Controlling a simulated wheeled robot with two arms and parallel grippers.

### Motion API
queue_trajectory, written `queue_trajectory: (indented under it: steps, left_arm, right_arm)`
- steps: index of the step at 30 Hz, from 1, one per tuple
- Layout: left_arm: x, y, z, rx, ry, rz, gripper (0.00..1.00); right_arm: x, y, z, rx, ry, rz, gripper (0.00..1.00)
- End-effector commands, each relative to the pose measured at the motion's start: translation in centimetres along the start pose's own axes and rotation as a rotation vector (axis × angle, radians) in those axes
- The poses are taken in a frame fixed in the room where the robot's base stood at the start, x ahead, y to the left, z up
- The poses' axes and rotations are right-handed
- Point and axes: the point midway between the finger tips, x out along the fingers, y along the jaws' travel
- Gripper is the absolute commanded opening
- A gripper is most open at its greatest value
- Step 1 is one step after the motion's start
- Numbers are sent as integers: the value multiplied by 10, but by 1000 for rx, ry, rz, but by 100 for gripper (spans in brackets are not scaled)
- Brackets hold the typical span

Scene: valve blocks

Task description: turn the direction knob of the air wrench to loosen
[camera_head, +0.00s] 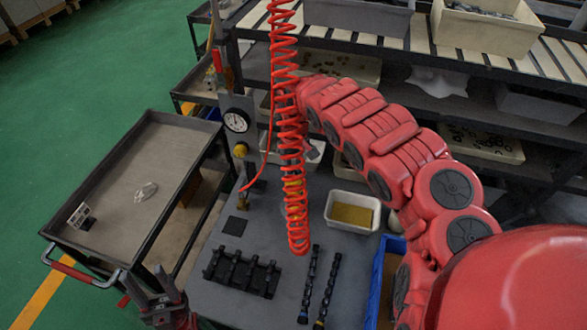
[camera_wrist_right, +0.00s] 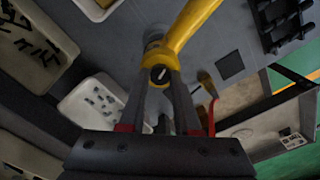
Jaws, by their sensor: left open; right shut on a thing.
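The yellow air wrench (camera_wrist_right: 188,22) shows in the right wrist view, with its round dark direction knob (camera_wrist_right: 159,73), which bears a pale mark, at its near end. My right gripper (camera_wrist_right: 160,88) is shut on the air wrench at this knob end, one finger on each side. In the head view only bits of the yellow wrench (camera_head: 293,188) show through the red coiled hose, and the hose hides the right gripper's fingers. My left gripper (camera_head: 167,302) is open and empty at the bottom left, near the bench's front edge, apart from the wrench.
A red coiled hose (camera_head: 284,90) hangs over the workbench (camera_head: 225,292). A black rack (camera_head: 240,272) and two dark rods (camera_head: 308,285) lie there. A white bin (camera_head: 352,212) and a blue crate (camera_head: 374,285) stand right. A grey cart (camera_head: 150,170) stands left. A gauge (camera_head: 236,121) is behind.

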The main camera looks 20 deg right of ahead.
Motion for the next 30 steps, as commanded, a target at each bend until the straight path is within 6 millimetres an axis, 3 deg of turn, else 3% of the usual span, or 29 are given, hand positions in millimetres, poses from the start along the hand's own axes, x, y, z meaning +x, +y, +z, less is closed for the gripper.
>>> queue_trajectory:
  steps: [17,30]
  left_arm:
    - [-3,0,0,0,0,0,50]
    - [-20,1,3,0,0,0,50]
  right_arm:
    - [0,1,0,-470,1,1,0]
    - [3,1,-1,-887,5,2,0]
